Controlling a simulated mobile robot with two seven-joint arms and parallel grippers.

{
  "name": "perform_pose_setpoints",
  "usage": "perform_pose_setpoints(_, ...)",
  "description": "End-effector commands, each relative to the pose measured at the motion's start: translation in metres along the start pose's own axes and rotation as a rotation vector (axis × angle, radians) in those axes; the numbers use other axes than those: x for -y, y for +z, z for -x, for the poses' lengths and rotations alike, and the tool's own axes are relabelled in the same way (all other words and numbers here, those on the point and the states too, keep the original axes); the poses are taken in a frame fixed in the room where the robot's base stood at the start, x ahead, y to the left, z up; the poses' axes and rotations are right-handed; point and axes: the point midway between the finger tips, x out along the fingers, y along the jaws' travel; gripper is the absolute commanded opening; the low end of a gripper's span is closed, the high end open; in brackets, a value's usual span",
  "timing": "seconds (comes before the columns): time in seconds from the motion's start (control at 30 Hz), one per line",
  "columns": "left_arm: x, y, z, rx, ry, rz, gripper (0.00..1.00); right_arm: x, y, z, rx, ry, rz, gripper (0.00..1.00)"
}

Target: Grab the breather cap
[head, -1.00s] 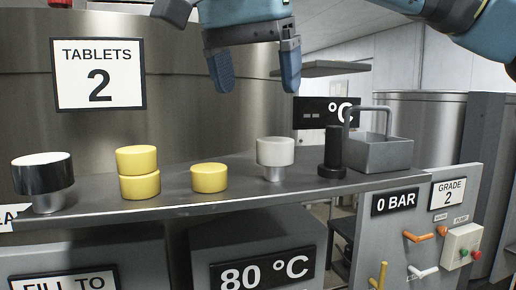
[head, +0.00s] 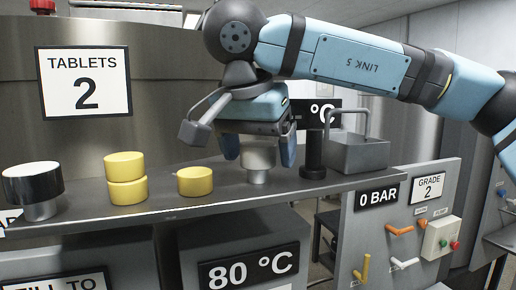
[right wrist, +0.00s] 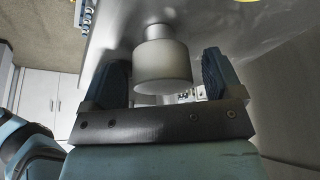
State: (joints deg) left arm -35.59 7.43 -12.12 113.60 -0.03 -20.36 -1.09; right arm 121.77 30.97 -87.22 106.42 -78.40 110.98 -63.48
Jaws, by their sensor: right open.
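A pale grey-white cap (head: 257,157) with a narrower metal stem stands upright on the grey shelf (head: 130,207). A similar cap with a black-sided top (head: 33,183) stands at the shelf's left end; no label tells which is the breather cap. My right gripper (head: 259,148) points down over the pale cap and is open, with one blue finger on each side of it. In the right wrist view the pale cap (right wrist: 163,68) sits between the two fingers, with visible gaps at both sides. My left gripper is not in view.
Yellow tablets, two stacked (head: 126,180) and one single (head: 195,181), stand left of the gripper. The shelf's front edge is near.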

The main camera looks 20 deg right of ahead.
Motion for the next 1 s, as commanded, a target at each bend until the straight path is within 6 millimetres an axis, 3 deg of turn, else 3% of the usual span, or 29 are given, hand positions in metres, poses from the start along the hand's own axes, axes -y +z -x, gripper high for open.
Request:
perform_pose_setpoints(0.13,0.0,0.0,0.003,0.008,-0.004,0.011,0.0,0.0,0.0,-0.014,0.0,0.0,-0.001,0.85)
perform_pose_setpoints(0.37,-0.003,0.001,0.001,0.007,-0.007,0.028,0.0,0.0,0.0,-0.017,0.0,0.0,-0.001,0.85)
perform_pose_setpoints(0.47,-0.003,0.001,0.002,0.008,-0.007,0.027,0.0,0.0,0.0,-0.017,0.0,0.0,-0.001,0.67)
perform_pose_setpoints(0.6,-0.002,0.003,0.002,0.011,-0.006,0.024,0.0,0.0,0.0,-0.017,0.0,0.0,-0.001,0.35)
perform_pose_setpoints(0.63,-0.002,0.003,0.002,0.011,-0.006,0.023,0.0,0.0,0.0,-0.017,0.0,0.0,-0.001,0.31)
perform_pose_setpoints(1.0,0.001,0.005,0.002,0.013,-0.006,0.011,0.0,0.0,-0.001,-0.013,0.0,-0.001,-0.001,0.31)
